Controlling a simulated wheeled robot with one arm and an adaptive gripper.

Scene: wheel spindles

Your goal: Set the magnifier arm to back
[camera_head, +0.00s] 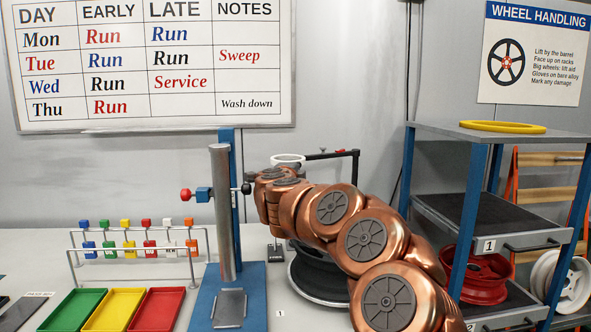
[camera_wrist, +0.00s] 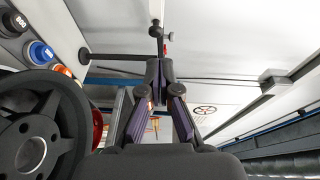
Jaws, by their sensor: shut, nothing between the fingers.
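In the head view a pale magnifier ring (camera_head: 287,160) shows just above my wrist. A dark magnifier arm (camera_head: 335,154) with a small red and black knob runs right from near it to a dark upright post. My copper arm hides what lies below the ring. My gripper (camera_wrist: 162,72) is shut and empty in the wrist view, its fingers pointing up the picture. Beyond the fingertips are a thin dark upright with a knob and a dark bar (camera_wrist: 115,57) to the left; I cannot tell whether they touch the fingers.
A blue stand (camera_head: 229,240) with a grey cylinder and red knob stands left of my wrist. A black wheel (camera_head: 318,275) lies behind my arm. A rack (camera_head: 525,136) with wheels is right. Coloured trays (camera_head: 113,309) are left.

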